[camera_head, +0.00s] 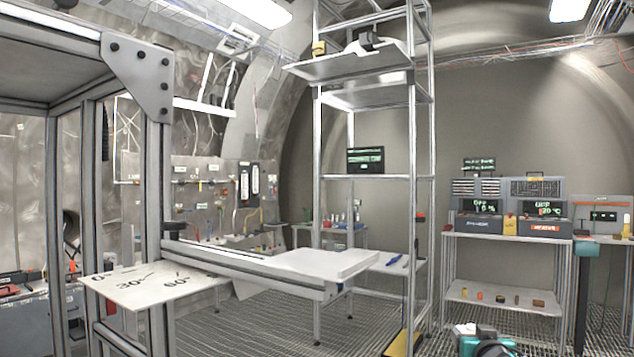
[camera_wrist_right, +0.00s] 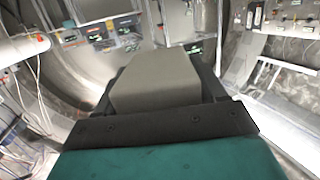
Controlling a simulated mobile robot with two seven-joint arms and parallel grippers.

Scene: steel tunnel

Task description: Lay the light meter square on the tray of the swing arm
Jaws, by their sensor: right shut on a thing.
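The swing arm (camera_head: 250,268) is a grey bar reaching right from a post of the metal frame at left. Its tray (camera_head: 325,263) is a flat, pale plate at the bar's right end, with nothing visible on it. My right gripper (camera_head: 486,333) is low in the head view, right of and below the tray, well apart from it. In the right wrist view it is shut on a plain grey block, apparently the light meter (camera_wrist_right: 158,78). The block's far face is hidden. My left gripper is out of view.
A plate marked with angles (camera_head: 150,286) lies under the arm's pivot. A tall shelf rack (camera_head: 423,200) stands behind the tray, with a blue item (camera_head: 394,260) on a low shelf. A bench with instrument boxes (camera_head: 545,225) is at right. Grated floor (camera_head: 275,325) lies open below the arm.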

